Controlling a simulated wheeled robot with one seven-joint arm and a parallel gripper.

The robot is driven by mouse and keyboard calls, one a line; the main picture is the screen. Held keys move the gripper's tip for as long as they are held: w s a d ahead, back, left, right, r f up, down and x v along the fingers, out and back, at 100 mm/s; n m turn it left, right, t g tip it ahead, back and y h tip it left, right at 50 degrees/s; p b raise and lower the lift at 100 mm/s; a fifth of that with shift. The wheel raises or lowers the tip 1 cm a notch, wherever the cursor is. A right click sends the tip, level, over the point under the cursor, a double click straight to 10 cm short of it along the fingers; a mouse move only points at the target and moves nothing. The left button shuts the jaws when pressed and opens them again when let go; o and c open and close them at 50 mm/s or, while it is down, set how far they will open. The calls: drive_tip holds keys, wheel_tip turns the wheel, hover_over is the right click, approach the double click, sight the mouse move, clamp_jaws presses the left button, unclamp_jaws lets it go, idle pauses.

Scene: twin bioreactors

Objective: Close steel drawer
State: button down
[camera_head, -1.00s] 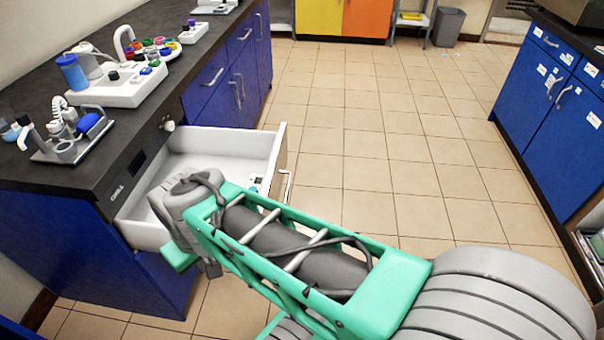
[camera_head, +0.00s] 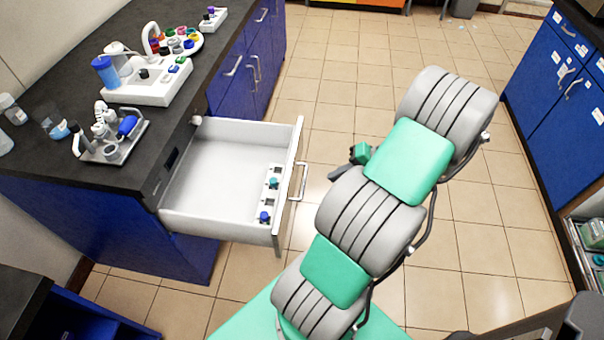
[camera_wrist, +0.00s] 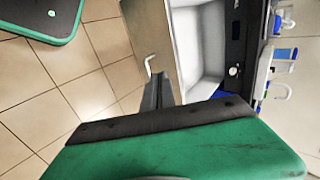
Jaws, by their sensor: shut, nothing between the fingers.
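The steel drawer (camera_head: 225,165) is pulled well out of the blue cabinet, its white inside in full view from the head. A bar handle (camera_head: 300,182) is on its front face, on the right. The drawer also shows in the wrist view (camera_wrist: 198,50), with its handle (camera_wrist: 150,66) left of the front panel. My gripper (camera_head: 333,176) is shut and empty, out in front of the drawer face, to the right of the handle. In the wrist view its dark fingers (camera_wrist: 157,78) point toward the drawer front. I cannot tell whether they touch it.
Small vials with coloured caps (camera_head: 268,200) lie inside the drawer near its front. The black countertop (camera_head: 60,140) carries a bioreactor (camera_head: 150,85) and a tool stand (camera_head: 110,140). Tiled floor (camera_head: 330,85) is clear beyond the drawer. Another blue cabinet (camera_head: 560,90) stands at right.

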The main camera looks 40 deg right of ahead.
sight(288, 188)
drive_tip(key=shift+w+a+r+p+x, duration=0.1)
drive_tip(key=shift+w+a+r+x, duration=0.2)
drive_tip(key=shift+x, duration=1.85)
drive_tip(key=shift+w+a+r+p+x, duration=0.1)
drive_tip(key=shift+w+r+p+x, duration=0.2)
drive_tip(key=shift+x, duration=1.85)
drive_tip(key=shift+w+a+r+b+x, duration=0.15)
drive_tip(key=shift+r+x, duration=0.25)
drive_tip(key=shift+x, duration=1.75)
